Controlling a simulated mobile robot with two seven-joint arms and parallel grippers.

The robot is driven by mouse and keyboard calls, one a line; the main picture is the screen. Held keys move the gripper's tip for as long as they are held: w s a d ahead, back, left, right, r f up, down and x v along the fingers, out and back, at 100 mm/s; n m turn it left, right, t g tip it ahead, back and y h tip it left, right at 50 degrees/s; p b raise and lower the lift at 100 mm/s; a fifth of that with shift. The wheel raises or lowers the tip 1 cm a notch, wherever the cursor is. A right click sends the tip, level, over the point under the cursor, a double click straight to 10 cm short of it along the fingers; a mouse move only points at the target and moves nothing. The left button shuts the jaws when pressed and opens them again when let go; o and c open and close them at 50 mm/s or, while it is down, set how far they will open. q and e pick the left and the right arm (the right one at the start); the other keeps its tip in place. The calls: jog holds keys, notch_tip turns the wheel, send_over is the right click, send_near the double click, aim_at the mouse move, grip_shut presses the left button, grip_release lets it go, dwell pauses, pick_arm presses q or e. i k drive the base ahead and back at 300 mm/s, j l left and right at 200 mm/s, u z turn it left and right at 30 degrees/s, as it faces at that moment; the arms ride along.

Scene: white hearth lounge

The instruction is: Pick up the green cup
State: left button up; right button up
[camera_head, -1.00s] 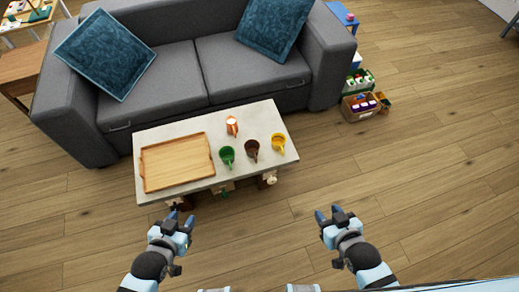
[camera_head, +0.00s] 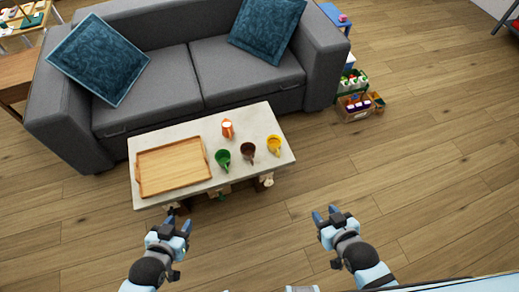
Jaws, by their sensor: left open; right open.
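The green cup (camera_head: 223,157) stands on the coffee table (camera_head: 195,131), near its front edge and just right of the wooden tray. Its handle points toward the front of the table. My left gripper (camera_head: 179,222) is open and empty, in front of the table and below the cup in the picture. My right gripper (camera_head: 326,213) is open and empty, to the right of the table's front corner. Both grippers are apart from the cup.
A brown cup (camera_head: 247,150), a yellow cup (camera_head: 274,145) and an orange cup (camera_head: 228,128) stand near the green one. The wooden tray (camera_head: 140,175) fills the table's left side. A grey sofa (camera_head: 155,75) stands behind. The floor at right (camera_head: 420,170) is clear.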

aim_at(223, 157)
jog(key=i+u, duration=0.35)
jog(key=i+l+u, duration=0.15)
jog(key=u, duration=0.2)
jog(key=i+l+u, duration=0.35)
jog(key=j, duration=0.1)
